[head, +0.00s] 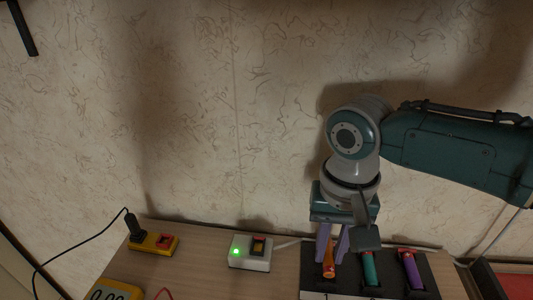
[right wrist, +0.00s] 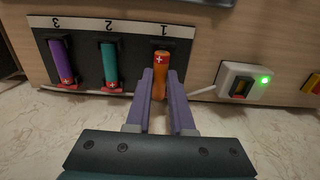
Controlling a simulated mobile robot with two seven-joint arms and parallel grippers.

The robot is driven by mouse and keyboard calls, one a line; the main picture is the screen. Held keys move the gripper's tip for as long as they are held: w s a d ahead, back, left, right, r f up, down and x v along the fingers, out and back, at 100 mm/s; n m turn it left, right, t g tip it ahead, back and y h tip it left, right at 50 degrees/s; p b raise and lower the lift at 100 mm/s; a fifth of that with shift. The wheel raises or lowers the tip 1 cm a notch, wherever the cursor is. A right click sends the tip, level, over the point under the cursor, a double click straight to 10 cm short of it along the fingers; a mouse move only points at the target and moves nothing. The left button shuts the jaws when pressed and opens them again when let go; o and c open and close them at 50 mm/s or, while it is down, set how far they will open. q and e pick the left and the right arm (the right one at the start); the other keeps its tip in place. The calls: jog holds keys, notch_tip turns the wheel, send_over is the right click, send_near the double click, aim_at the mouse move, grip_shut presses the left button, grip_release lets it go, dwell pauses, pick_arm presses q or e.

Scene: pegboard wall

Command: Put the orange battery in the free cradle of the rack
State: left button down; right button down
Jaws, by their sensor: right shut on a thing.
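The black rack (right wrist: 85,70) has three cradles numbered 1, 2 and 3; it also shows at the lower right of the head view (head: 345,276). A teal battery (right wrist: 109,62) lies in cradle 2 and a purple battery (right wrist: 63,62) in cradle 3. My left gripper is out of view.
A white switch box (head: 249,253) with a lit green lamp stands left of the rack. Further left are a yellow box with a red switch (head: 153,242) and a yellow meter (head: 114,291). A patterned wall rises behind the table. A red object (head: 515,285) is at the right edge.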

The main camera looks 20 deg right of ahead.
aim_at(329, 255)
dwell(0.4)
jog(key=shift+p, duration=0.3)
jog(key=shift+f+b, duration=0.75)
jog(key=shift+f, duration=0.25)
jog(key=c, duration=0.7)
grip_release()
jog(key=shift+r, duration=0.15)
notch_tip(329, 255, up, 5)
jog(key=p, duration=0.6)
dwell(0.4)
